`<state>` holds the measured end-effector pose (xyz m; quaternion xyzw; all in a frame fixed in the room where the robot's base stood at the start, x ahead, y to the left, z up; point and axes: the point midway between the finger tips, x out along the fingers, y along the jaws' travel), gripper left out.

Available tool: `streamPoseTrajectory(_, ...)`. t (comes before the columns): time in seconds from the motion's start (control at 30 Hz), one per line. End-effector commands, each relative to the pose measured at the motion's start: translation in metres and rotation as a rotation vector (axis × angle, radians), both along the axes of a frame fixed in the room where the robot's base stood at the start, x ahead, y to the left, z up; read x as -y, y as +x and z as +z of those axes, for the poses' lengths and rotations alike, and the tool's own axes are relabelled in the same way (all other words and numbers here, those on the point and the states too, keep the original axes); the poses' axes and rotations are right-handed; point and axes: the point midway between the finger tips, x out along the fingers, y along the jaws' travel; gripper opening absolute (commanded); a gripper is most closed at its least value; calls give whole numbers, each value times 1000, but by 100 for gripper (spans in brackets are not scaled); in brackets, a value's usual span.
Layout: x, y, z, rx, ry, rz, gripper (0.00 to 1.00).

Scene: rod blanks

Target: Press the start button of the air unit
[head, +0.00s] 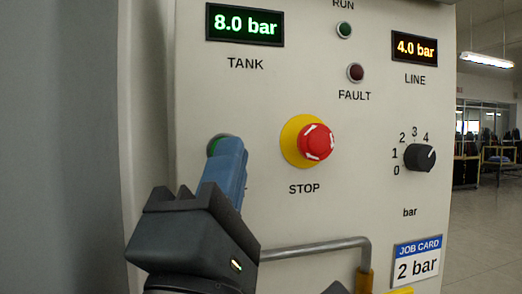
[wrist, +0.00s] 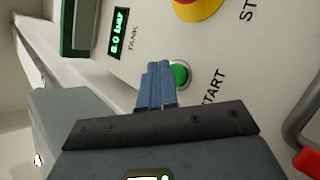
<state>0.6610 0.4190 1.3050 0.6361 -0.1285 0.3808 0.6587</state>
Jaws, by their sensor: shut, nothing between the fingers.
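The green start button (wrist: 180,74) is on the panel face, with the word START beside it in the wrist view. In the head view only the upper left rim of the start button (head: 214,145) shows; my gripper hides the rest. My gripper (head: 232,150) is shut and empty, its blue fingertips in front of the button. In the wrist view the blue fingertips (wrist: 158,68) appear right next to the button, overlapping its edge. I cannot tell whether they touch it. The air unit's panel (head: 270,90) is pale grey.
A red stop button (head: 316,142) on a yellow disc is right of my gripper. The tank display (head: 245,26) reads 8.0 bar and the line display (head: 414,48) 4.0 bar. The regulator knob (head: 420,157) points near 4. The job card (head: 416,262) says 2 bar. A grey handle (head: 320,248) juts out below.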

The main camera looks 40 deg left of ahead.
Motion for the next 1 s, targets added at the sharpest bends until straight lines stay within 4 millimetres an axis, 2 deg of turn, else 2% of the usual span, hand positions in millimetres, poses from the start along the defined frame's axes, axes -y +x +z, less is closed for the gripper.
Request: streamPoseTrajectory(1.0, -7, 6, 0, 0, 0, 0, 0)
